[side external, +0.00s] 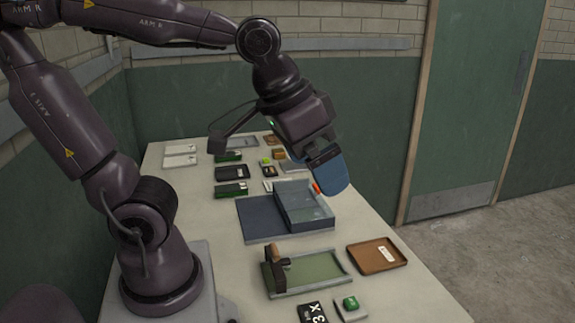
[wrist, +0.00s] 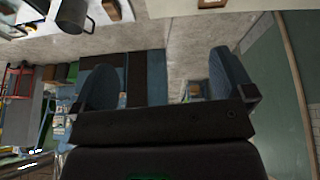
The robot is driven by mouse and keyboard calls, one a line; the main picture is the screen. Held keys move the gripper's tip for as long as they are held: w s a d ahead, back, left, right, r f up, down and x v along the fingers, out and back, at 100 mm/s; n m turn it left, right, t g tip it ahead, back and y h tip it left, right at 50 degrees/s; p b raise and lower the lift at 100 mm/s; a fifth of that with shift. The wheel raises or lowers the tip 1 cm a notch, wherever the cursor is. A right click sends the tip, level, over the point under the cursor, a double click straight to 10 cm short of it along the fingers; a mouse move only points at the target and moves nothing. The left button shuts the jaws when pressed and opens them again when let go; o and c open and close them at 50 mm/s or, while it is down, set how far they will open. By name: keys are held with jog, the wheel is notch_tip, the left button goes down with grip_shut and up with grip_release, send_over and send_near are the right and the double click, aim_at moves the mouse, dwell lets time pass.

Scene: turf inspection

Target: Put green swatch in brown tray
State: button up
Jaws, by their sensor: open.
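The brown tray (side external: 362,262) lies flat near the right edge of the table, with a white label inside it. A small green piece (side external: 350,303) sits on a pale square pad at the front edge; it may be the green swatch, but I cannot be sure. Another small bright green piece (side external: 266,161) lies among items at the back. My gripper (side external: 327,170) has blue fingers and hangs above the blue tray area, well above the table. In the wrist view its two fingers (wrist: 165,82) stand wide apart with nothing visibly held between them.
A green tray (side external: 315,268) with a brown-handled tool (side external: 277,268) stands in front. Several dark and green cases line the back left. A black marked block (side external: 313,312) lies at the front.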

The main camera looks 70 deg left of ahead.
jog(key=shift+m+t, duration=0.3)
jog(key=shift+t, duration=0.1)
jog(key=s+a, duration=0.3)
jog(key=shift+s+a+f, duration=0.15)
jog(key=shift+s, duration=0.15)
